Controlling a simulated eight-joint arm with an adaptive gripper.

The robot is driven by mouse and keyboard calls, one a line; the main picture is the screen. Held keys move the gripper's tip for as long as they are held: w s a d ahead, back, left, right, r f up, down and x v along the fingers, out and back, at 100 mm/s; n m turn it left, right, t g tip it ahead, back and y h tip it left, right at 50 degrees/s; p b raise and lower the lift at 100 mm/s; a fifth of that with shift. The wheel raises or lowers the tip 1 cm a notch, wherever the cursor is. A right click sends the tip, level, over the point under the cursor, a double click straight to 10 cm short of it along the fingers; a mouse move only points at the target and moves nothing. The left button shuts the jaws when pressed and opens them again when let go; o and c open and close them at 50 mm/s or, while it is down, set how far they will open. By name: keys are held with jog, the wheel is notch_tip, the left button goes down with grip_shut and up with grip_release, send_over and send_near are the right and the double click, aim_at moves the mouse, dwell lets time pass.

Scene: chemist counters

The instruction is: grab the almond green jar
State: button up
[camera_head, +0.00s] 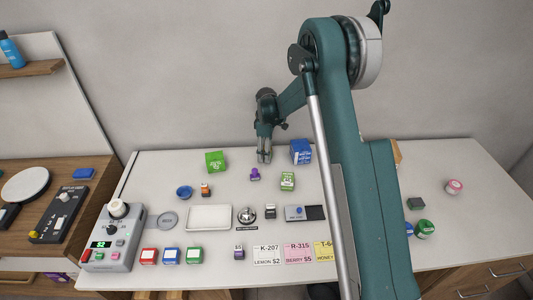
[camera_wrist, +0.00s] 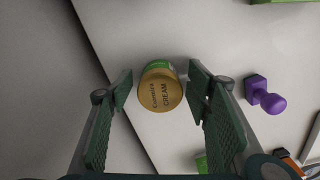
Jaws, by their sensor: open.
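A jar with a gold lid (camera_wrist: 160,92) and a green side shows in the wrist view. Its lid carries dark lettering, of which "CREAM" is readable. My gripper (camera_wrist: 160,90) is open, with one green finger on each side of the jar and a gap visible to both. I cannot tell whether the fingertips are level with the jar or above it. In the head view my gripper (camera_head: 264,156) points down at the back of the white counter, and I cannot make out the jar there.
A purple stamp (camera_wrist: 268,98) stands right of the jar, also visible in the head view (camera_head: 255,174). A green box (camera_head: 215,161) and a blue box (camera_head: 301,151) flank my gripper. A green-and-white box (camera_head: 287,181) stands in front. The wall (camera_head: 200,80) is close behind.

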jog(key=c, duration=1)
jog(key=shift+r, duration=0.1)
jog(key=shift+r, duration=4.95)
